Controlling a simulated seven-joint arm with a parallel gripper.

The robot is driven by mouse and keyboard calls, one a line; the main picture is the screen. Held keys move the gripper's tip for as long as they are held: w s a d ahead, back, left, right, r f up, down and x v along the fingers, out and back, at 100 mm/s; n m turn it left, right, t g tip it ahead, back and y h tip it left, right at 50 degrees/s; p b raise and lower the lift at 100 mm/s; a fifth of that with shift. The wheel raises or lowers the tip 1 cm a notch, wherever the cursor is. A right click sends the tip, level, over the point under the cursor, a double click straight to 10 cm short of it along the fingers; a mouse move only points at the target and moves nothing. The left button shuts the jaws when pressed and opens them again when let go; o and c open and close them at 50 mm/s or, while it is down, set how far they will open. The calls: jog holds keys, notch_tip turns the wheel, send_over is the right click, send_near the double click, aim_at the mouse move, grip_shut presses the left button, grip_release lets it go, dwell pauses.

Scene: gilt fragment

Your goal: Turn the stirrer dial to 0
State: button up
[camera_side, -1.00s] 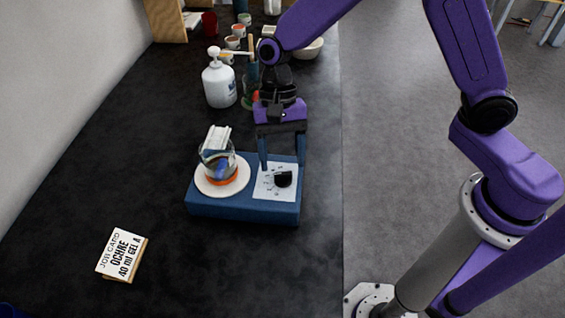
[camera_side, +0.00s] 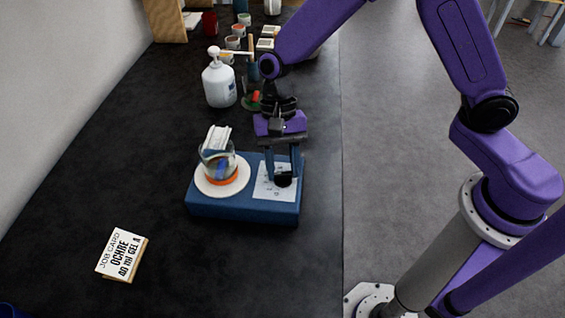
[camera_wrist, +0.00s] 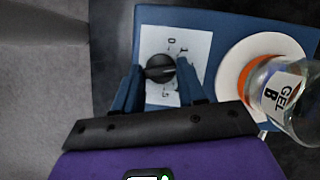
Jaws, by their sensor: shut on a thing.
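The stirrer (camera_side: 240,206) is a blue box with a white round plate (camera_side: 200,184) on its left and a white dial panel on its right. The black stirrer dial (camera_wrist: 160,68) sits on the panel (camera_wrist: 197,45), where a 0 and a 1 can be made out. My gripper (camera_side: 283,176) reaches down over the panel, its two blue fingers shut on the dial. In the wrist view the fingers lie either side of the dial, partly hiding the panel's scale. The dial's exact setting cannot be read.
A glass beaker (camera_side: 218,166) with an orange band and a gel label stands on the plate, close left of my gripper. A white pump bottle (camera_side: 219,85) and several small pots stand behind. A job card (camera_side: 121,254) stands front left.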

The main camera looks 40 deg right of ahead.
jog(key=shift+n, duration=0.3)
jog(key=n, duration=0.1)
jog(key=n+h, duration=0.1)
jog(key=n, duration=0.1)
jog(key=n+h, duration=0.1)
jog(key=shift+a+n+g, duration=0.25)
jog(key=shift+n+g, duration=0.15)
jog(key=n+h, duration=0.1)
jog(key=n, duration=0.2)
jog(key=n+h, duration=0.1)
jog(key=n, duration=0.2)
jog(key=shift+a+t, duration=0.2)
jog(key=shift+t, duration=0.2)
jog(key=shift+n, duration=0.3)
jog(key=o, duration=1.1)
jog(key=shift+c, duration=0.2)
jog(key=v, duration=1.7)
jog(key=shift+a+r, duration=0.15)
jog(key=shift+a, duration=0.25)
jog(key=shift+w, duration=0.1)
